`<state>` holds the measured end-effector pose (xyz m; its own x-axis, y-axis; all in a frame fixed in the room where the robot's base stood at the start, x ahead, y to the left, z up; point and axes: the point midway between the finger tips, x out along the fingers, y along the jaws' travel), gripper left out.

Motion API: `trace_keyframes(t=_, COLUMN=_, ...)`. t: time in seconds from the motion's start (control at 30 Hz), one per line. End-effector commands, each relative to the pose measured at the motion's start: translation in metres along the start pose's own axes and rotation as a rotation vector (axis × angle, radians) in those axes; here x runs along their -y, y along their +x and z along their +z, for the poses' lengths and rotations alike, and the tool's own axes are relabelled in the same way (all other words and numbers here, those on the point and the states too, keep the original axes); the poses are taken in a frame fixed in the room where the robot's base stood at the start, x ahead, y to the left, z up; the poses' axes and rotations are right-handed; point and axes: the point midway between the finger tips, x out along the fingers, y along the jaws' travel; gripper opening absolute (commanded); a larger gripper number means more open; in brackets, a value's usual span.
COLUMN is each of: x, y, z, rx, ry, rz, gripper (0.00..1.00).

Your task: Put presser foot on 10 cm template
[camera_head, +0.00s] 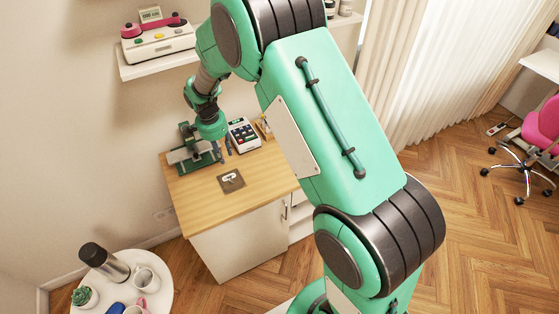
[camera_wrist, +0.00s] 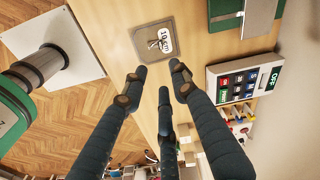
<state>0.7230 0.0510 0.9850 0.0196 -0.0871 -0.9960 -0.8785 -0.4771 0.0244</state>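The 10 cm template (camera_head: 240,186) is a grey-brown square lying flat on the wooden desk. In the wrist view the template (camera_wrist: 142,35) shows a white label reading "10 cm". A small dark metallic piece (camera_wrist: 153,44), which looks like the presser foot, lies on the template beside the label; it is too small to be sure of. My gripper (camera_head: 221,157) is above the desk, behind the template in the head view. In the wrist view its fingers (camera_wrist: 159,79) are spread with nothing between them, and the template is beyond their tips.
A green machine (camera_head: 190,154) stands on the desk left of my gripper. A keypad device (camera_head: 243,134) and a small tray (camera_head: 263,127) are at the right back. A round white table (camera_head: 150,300) holds a flask and mugs. The desk front (camera_head: 245,205) is clear.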

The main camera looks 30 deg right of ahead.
Motion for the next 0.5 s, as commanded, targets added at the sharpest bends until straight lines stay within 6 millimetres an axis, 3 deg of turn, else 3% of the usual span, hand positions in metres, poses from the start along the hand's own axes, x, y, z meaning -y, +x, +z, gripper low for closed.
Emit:
trace_keyframes(t=0.27, x=-0.032, y=-0.086, z=-0.003, rx=-0.021, ry=-0.126, rz=-0.064, gripper=0.28)
trace_keyframes(t=0.5, x=-0.078, y=-0.164, z=0.003, rx=-0.052, ry=-0.27, rz=-0.123, gripper=0.28)
